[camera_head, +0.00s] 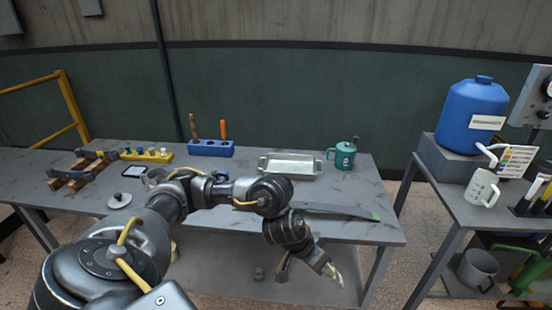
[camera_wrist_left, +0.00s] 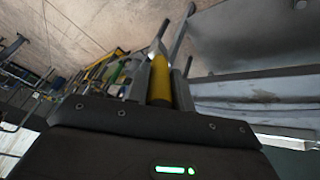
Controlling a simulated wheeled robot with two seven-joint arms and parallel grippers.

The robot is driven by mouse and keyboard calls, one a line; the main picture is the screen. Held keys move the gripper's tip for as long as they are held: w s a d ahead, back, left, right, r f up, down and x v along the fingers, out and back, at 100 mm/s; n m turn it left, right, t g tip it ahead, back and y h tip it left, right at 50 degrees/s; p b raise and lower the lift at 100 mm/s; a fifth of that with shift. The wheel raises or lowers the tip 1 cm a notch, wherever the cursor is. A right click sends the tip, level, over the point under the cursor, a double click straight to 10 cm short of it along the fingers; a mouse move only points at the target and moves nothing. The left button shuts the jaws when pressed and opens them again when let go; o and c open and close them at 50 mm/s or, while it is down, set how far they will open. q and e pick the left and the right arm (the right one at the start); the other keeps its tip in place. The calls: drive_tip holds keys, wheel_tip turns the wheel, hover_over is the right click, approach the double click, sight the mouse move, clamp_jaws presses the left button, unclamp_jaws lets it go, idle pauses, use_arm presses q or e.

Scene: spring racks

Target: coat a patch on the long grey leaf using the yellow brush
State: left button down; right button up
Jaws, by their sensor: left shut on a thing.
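The long grey leaf (camera_head: 335,210) lies flat along the front right of the grey workbench, partly behind my left arm, with green at its right end. It also seems to show in the left wrist view as a pale grey strip (camera_wrist_left: 245,92) on the right. My left gripper (camera_head: 328,270) hangs in front of the bench's front edge, below and apart from the leaf. In the left wrist view it is shut on the yellow brush (camera_wrist_left: 161,80), whose yellow handle stands between the fingers. The bristle end is not clear. My right gripper is not in view.
On the bench (camera_head: 385,232) are a metal tray (camera_head: 290,164), a green mug (camera_head: 344,156), a blue holder (camera_head: 210,149) with two upright tools, and a yellow block (camera_head: 147,156). A side table at right bears a blue jug (camera_head: 471,115) and white mug (camera_head: 482,187).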

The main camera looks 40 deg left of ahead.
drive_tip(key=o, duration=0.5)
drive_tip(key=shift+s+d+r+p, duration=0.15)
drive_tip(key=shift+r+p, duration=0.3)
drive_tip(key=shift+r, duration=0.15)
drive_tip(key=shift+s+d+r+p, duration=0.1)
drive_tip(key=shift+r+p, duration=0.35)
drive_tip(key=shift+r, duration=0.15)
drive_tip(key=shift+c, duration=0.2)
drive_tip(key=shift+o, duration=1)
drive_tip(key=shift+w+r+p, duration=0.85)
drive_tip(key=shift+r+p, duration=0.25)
use_arm(q)
drive_tip(key=w+a+r+m+t+y+p, duration=0.15)
drive_tip(key=w+a+r+m, duration=0.3)
drive_tip(key=a, duration=0.45)
drive_tip(key=w+a+r+m+y, duration=0.25)
drive_tip(key=w+a+r, duration=0.2)
drive_tip(key=a, duration=0.45)
drive_tip(key=w+a+r+m+y+p, duration=0.1)
drive_tip(key=w+a+r+m, duration=0.35)
drive_tip(key=a, duration=0.55)
drive_tip(key=f+b, duration=0.2)
drive_tip(key=w+f+b, duration=0.1)
drive_tip(key=f+b, duration=0.2)
drive_tip(key=shift+f, duration=0.3)
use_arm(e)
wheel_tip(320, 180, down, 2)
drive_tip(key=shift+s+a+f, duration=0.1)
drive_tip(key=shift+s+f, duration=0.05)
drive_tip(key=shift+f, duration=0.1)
